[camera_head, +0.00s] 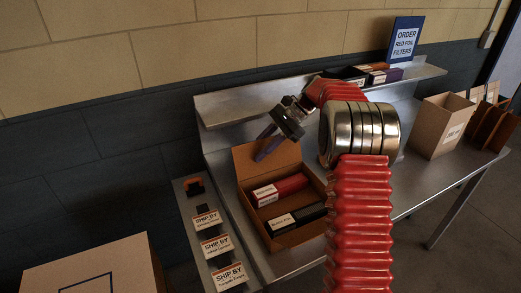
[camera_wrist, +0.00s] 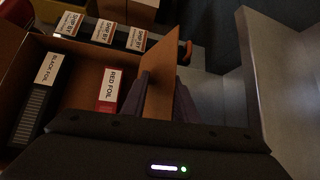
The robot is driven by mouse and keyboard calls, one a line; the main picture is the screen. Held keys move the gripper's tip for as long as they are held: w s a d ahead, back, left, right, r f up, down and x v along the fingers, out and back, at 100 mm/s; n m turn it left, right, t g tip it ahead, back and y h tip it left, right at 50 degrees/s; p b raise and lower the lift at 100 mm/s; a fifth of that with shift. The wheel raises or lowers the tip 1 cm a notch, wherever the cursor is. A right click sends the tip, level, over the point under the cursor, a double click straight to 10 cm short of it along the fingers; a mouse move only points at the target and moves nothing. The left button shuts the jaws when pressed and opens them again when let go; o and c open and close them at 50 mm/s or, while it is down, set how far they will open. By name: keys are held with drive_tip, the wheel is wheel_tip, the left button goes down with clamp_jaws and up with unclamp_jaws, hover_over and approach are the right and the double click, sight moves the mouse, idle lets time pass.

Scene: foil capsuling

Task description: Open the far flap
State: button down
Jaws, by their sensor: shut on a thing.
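An open brown cardboard box (camera_head: 302,232) stands on the metal bench, and it also shows in the wrist view (camera_wrist: 28,66). Inside lie a red foil carton (camera_head: 280,189) and a black foil carton (camera_head: 296,219); their labels read RED FOIL (camera_wrist: 109,88) and BLACK FOIL (camera_wrist: 47,70) in the wrist view. The far flap (camera_head: 247,160) stands up at the box's back edge. My gripper (camera_head: 267,150) is at this flap. In the wrist view its two fingers (camera_wrist: 160,100) sit one on each side of the flap (camera_wrist: 161,80), shut on it.
A rack with several SHIP BY cards (camera_head: 213,245) stands left of the box. A back shelf (camera_head: 240,103) holds several small cartons and a blue order sign (camera_head: 404,42). Another open carton (camera_head: 440,128) stands at the right of the bench. A large box (camera_head: 95,268) is at lower left.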

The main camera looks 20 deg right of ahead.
drive_tip(key=shift+w+f, duration=0.1)
drive_tip(key=shift+f, duration=0.35)
drive_tip(key=c, duration=2)
unclamp_jaws()
drive_tip(key=shift+f, duration=0.1)
drive_tip(key=shift+d, duration=0.1)
drive_tip(key=v, duration=1.4)
drive_tip(key=shift+w+a, duration=0.2)
drive_tip(key=shift+a, duration=0.05)
drive_tip(key=shift+r, duration=0.25)
